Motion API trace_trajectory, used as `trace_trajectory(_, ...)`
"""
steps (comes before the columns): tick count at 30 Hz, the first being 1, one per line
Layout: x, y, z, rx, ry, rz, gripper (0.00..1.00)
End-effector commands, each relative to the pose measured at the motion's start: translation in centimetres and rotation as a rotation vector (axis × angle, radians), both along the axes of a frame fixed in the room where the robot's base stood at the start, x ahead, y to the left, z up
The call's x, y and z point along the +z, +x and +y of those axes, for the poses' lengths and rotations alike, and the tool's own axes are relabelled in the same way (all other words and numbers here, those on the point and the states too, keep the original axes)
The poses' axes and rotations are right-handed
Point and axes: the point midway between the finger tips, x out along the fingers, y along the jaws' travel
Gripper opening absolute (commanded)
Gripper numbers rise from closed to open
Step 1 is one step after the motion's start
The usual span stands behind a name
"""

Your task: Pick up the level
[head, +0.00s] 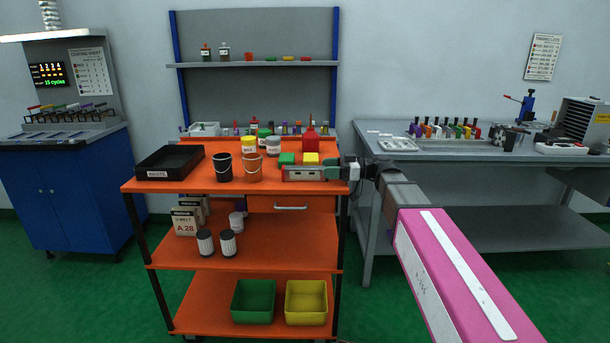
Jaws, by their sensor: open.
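A pale grey bar that looks like the level (301,174) is at the front right of the orange cart's top shelf. Its right part is close to my gripper (330,172) and partly covered by it. My gripper reaches in from the right, low over the shelf's right front corner, with its jaws open. At this size I cannot tell whether the jaws stand around the level's end or only beside it, or whether they touch it.
A grey workbench (385,146) stands to the right. Little shelf room is free.

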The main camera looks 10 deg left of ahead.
Motion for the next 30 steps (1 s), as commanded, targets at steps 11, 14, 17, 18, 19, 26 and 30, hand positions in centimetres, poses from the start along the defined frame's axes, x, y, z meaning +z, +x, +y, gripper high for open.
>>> trace_trajectory(11,0.0,-0.31,1.34,0.0,0.0,0.0,0.56)
trace_trajectory(14,0.0,-0.3,1.34,0.0,0.0,0.0,0.24)
trace_trajectory(17,0.0,-0.3,1.33,0.0,0.0,0.0,0.06)
trace_trajectory(18,0.03,-0.3,1.33,0.0,0.001,0.0,0.06)
trace_trajectory(19,0.03,-0.3,1.33,0.0,0.001,0.0,0.06)
trace_trajectory(26,0.06,-0.3,1.33,0.0,0.001,0.0,0.06)
trace_trajectory(30,0.25,-0.29,1.38,-0.001,0.001,0.0,0.06)
